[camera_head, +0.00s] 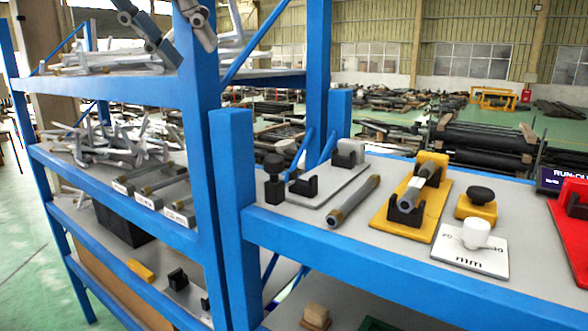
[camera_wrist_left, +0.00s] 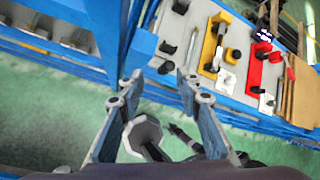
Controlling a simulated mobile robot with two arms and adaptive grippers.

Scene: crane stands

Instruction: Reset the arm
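My left gripper (camera_head: 187,46) is at the top left of the head view, in front of the blue shelf's upper level. Its two fingers are spread apart, with nothing between them. In the left wrist view the gripper (camera_wrist_left: 160,78) is also open and empty, with green floor and the blue shelf beyond its fingers. It is apart from the workbench items. No right gripper can be made out in either view.
A blue-framed shelf (camera_head: 205,150) with metal parts stands at left. The blue-edged bench (camera_head: 350,240) holds a grey rod (camera_head: 353,201), a yellow stand (camera_head: 384,218), a white plate (camera_head: 455,258) and a red stand (camera_head: 570,235). Green floor (camera_head: 25,230) is clear at far left.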

